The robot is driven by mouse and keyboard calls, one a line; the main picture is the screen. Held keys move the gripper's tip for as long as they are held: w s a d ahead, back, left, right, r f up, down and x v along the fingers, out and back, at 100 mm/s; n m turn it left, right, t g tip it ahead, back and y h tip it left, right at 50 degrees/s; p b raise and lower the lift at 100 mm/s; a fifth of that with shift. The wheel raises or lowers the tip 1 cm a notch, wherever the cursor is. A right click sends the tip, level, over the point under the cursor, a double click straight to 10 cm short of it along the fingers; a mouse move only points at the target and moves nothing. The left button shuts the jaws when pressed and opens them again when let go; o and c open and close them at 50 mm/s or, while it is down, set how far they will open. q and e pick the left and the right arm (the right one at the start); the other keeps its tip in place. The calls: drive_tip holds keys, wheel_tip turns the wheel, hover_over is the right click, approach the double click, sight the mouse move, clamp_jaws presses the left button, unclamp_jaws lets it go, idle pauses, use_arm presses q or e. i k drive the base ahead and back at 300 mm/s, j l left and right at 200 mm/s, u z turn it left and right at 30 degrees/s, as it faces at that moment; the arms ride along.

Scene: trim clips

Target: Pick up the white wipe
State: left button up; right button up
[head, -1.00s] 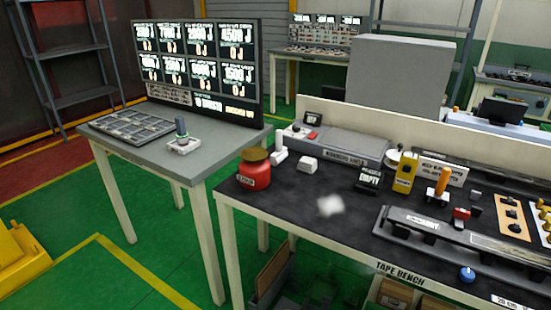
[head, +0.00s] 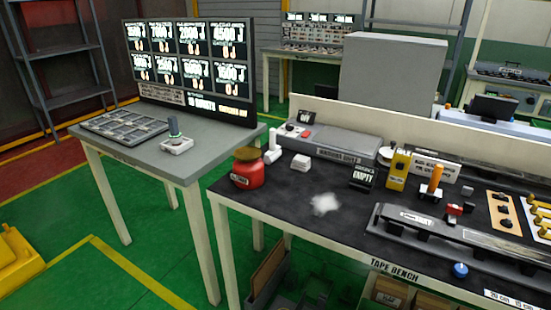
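Neither of my grippers shows in the head view.
A red jar with a brown lid (head: 248,168) stands at the bench's left corner. A yellow device (head: 398,170), an orange-handled tool (head: 432,184) and a long dark rail fixture (head: 420,220) lie to the right. A grey table (head: 205,157) with a tray (head: 124,127) stands at left.

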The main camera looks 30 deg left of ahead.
sight(302, 163)
drive_tip(key=j+z, duration=1.1)
drive_tip(key=j, duration=0.15)
